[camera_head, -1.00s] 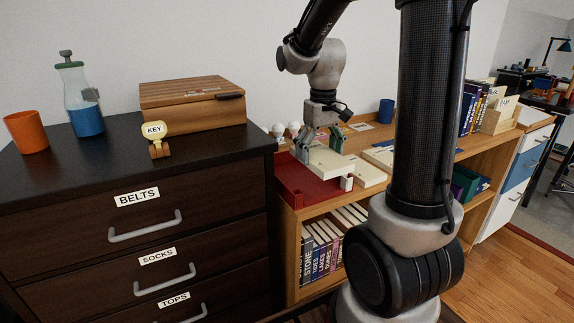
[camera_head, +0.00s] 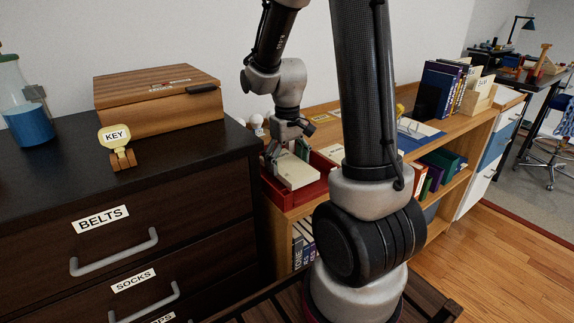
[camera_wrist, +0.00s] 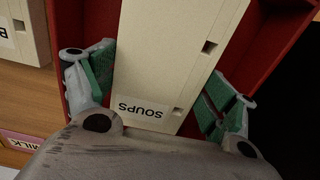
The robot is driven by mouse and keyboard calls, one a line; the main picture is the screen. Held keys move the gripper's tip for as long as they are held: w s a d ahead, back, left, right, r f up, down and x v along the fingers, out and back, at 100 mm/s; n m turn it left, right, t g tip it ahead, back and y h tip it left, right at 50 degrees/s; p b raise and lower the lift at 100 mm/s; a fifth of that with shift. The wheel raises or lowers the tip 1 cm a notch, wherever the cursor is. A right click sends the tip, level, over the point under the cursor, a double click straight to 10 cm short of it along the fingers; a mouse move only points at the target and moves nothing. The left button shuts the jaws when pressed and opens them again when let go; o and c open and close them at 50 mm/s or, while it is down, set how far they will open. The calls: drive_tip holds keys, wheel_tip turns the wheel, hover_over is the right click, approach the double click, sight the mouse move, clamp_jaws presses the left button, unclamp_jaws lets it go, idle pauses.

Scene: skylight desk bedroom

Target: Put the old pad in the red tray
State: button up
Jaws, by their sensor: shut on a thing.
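A thick cream pad (camera_head: 297,172) with a "SOUPS" label is between the fingers of my gripper (camera_head: 287,153). The wrist view shows the pad (camera_wrist: 178,50) with one green-padded finger of my gripper (camera_wrist: 165,88) at each side, shut on it. The red tray (camera_head: 290,200) sits on the left end of the wooden bookcase, beneath and around the pad. Red walls of the tray (camera_wrist: 85,22) show on both sides in the wrist view. I cannot tell whether the pad touches the tray floor.
Another cream pad (camera_wrist: 27,38) lies on the wood beside the tray. A dark chest of drawers (camera_head: 205,170) stands close on the left, with a wooden box (camera_head: 160,105) and a KEY stand (camera_head: 117,140). White bulb shapes (camera_head: 255,122) are behind the tray. A blue binder (camera_head: 420,128) lies farther right.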

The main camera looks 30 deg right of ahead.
sight(287, 164)
drive_tip(key=shift+f, duration=0.5)
drive_tip(key=shift+f, duration=0.1)
drive_tip(key=o, duration=1.1)
drive_tip(key=shift+c, duration=0.2)
wheel_tip(287, 164, up, 12)
drive_tip(key=s+a+r+t, duration=0.1)
drive_tip(key=s+r+t, duration=0.1)
drive_tip(key=s, duration=0.6)
drive_tip(key=s+a+r+t, duration=0.2)
drive_tip(key=s+r, duration=0.2)
drive_tip(key=s, duration=0.5)
drive_tip(key=shift+r, duration=0.2)
